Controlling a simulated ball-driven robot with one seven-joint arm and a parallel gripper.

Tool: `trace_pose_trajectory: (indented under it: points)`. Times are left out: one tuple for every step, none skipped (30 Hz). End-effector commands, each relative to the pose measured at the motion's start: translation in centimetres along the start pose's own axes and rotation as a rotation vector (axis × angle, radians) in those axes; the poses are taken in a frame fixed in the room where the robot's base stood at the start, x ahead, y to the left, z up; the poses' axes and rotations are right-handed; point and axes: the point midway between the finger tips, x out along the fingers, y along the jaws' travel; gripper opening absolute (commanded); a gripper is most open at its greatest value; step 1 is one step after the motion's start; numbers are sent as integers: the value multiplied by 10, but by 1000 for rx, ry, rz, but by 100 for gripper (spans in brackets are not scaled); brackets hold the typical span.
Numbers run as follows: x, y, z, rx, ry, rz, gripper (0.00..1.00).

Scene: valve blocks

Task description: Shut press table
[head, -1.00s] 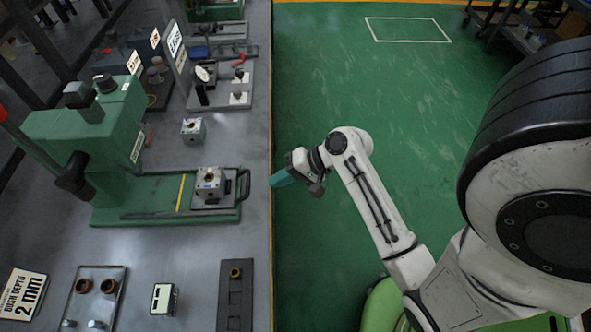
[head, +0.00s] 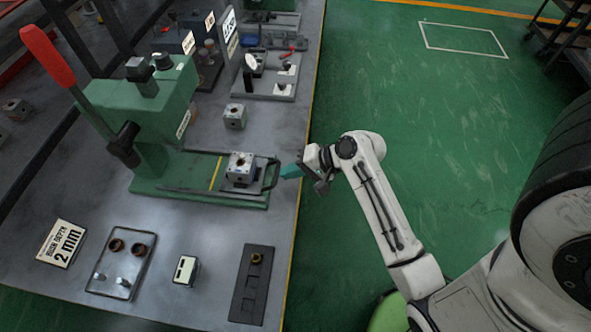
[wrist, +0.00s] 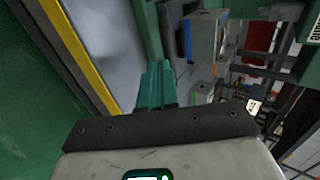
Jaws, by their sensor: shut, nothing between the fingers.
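The green press (head: 172,105) stands on the bench with its red-tipped lever raised to the left. Its table (head: 235,185), a grey plate, sits at the right end of the green base (head: 170,185), out from under the press head and past a yellow line. A metal valve block (head: 240,163) rests on the plate and also shows in the wrist view (wrist: 207,38). A dark handle (head: 274,172) is at the table's right end. My gripper (head: 284,172), with teal fingers shut and empty, is beside the handle; contact is unclear. The fingers also show in the wrist view (wrist: 157,84).
Another block (head: 235,116) stands behind the base. In front are a tray with bushes (head: 122,265), a small white-faced box (head: 186,269), a dark strip with a bush (head: 250,290) and a "2 mm" sign (head: 62,243). The bench's yellow edge (head: 305,165) borders open green floor.

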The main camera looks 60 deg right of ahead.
Motion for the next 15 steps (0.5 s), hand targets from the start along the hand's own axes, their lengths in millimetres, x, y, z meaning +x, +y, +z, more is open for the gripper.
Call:
trace_pose_trajectory:
  points:
    - [6,-8,1,-2,-4,-2,0]
    - [10,-11,1,-1,-4,-2,0]
    - [16,-16,1,-2,-5,-2,0]
    - [20,-20,1,-2,-5,-3,0]
    - [25,-24,1,-2,-4,-2,0]
    - [33,-29,2,-3,-5,-2,0]
    - [38,-34,2,-2,-5,-3,0]
    - [44,-37,2,-2,-5,-2,0]
    - [51,-43,2,-3,-5,-3,0]
    - [57,-47,2,-3,-4,-3,0]
    - [62,-51,2,-2,-4,-2,0]
    - [69,-56,2,-2,-4,-3,0]
    - [74,-60,2,-3,-4,-3,0]
    - [79,-63,2,-3,-4,-1,0]
    - [85,-68,2,-2,-3,-2,0]
